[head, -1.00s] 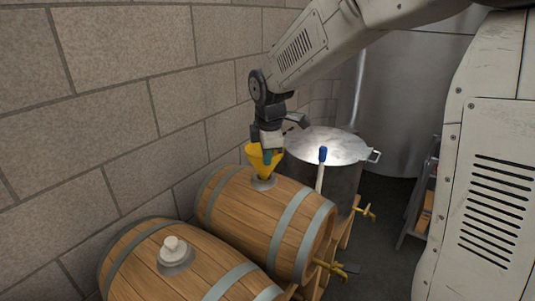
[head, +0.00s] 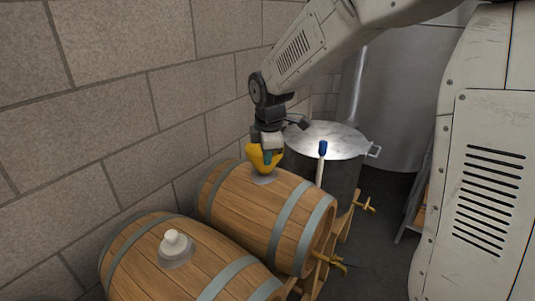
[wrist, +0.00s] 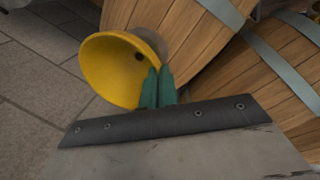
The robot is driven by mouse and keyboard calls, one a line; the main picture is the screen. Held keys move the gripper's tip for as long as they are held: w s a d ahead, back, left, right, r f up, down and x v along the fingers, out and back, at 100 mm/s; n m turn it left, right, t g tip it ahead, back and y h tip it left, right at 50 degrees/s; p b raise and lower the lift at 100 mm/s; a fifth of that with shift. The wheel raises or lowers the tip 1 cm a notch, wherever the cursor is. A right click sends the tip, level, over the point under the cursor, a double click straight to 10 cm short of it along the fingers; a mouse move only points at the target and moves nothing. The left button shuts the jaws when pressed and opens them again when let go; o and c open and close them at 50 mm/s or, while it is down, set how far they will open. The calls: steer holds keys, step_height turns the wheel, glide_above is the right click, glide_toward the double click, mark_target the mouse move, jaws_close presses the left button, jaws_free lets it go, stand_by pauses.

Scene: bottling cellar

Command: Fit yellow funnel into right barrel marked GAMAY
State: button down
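The yellow funnel (head: 255,158) is upright over the metal bung plate (head: 262,179) on top of the farther, right-hand wooden barrel (head: 254,208). Its cone reaches down close to the plate, and little or no spout shows. I cannot tell how deep the spout sits. My gripper (wrist: 158,87) has its teal fingertips close together on the funnel's wall at the rim, and the funnel's bowl (wrist: 108,66) opens to their left in the wrist view. In the head view my gripper (head: 267,158) comes down from above. No GAMAY lettering is readable.
The nearer left barrel (head: 140,262) has a white bung (head: 174,243) in its top. A steel pot (head: 335,142) with a lid stands behind the right barrel, with a blue-topped rod (head: 322,150) in front of it. A block wall (head: 110,120) runs close on the left.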

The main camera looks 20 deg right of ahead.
stand_by(0.3)
steer(key=c, duration=1.1)
jaws_free()
steer(key=shift+w+r+v, duration=0.1)
steer(key=shift+w+v, duration=0.2)
steer(key=shift+v, duration=1)
steer(key=shift+w+r+v, duration=0.1)
steer(key=shift+w+v, duration=0.2)
steer(key=shift+v, duration=1)
steer(key=shift+w+v, duration=0.3)
steer(key=shift+v, duration=1)
steer(key=shift+d, duration=0.15)
steer(key=s+d+m, duration=0.1)
steer(key=s+m, duration=0.4)
steer(key=s, duration=0.5)
steer(key=s+d+m, duration=0.1)
steer(key=s+m, duration=0.4)
steer(key=s, duration=0.6)
steer(key=s+d+m+g, duration=0.1)
steer(key=s+d+m, duration=0.1)
steer(key=s+m, duration=0.4)
steer(key=shift+s+f, duration=0.2)
steer(key=shift+s, duration=1.15)
steer(key=shift+s+f, duration=0.2)
steer(key=shift+s, duration=1.15)
